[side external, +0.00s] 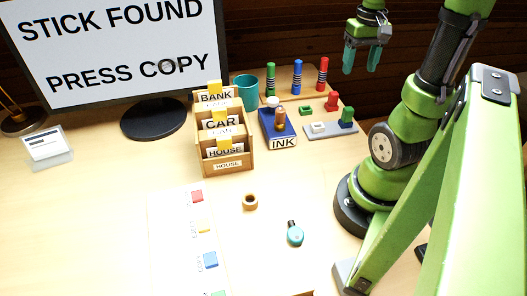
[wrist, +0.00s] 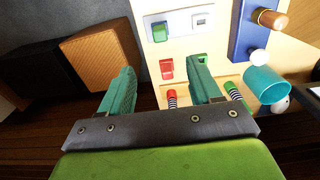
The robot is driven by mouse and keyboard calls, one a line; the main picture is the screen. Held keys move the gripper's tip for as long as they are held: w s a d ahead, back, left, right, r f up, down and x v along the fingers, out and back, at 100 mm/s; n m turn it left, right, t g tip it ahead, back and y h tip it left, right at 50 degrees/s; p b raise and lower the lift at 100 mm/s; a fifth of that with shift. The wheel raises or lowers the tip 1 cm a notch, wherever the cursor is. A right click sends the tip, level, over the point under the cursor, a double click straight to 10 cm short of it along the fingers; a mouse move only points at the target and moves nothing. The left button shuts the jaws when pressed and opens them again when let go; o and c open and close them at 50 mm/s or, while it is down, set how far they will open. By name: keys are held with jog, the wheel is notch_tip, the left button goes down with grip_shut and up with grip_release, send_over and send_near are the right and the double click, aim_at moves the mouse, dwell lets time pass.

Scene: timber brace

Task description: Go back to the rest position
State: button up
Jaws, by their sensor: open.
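My gripper (side external: 362,57) hangs in the air at the upper right of the side external view, above and behind the desk, with its two teal fingers apart and nothing between them. In the wrist view my gripper (wrist: 162,88) is also open and empty. The fingers appear clear of the things around them. A screen (side external: 118,55) reads "STICK FOUND" and "PRESS COPY".
Nearby stand red, blue and green sticks (side external: 297,77), a teal cup (side external: 246,88), an ink pad (side external: 283,142) and a card box (side external: 228,163). Coloured buttons (side external: 210,260), a tape roll (side external: 250,202) and a teal item (side external: 295,234) lie in front.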

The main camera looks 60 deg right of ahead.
jog(key=shift+r, duration=0.75)
jog(key=w+a+t, duration=0.4)
jog(key=w+a, duration=0.4)
jog(key=a, duration=0.4)
jog(key=a+r+n+t+y, duration=0.1)
jog(key=a+r+n, duration=0.1)
jog(key=a, duration=0.6)
jog(key=a+r+n+t+y, duration=0.1)
jog(key=a+n+t, duration=0.1)
jog(key=a, duration=0.5)
jog(key=shift+w+a+r+n, duration=0.2)
jog(key=shift+a+r+n, duration=0.2)
jog(key=shift+n, duration=0.1)
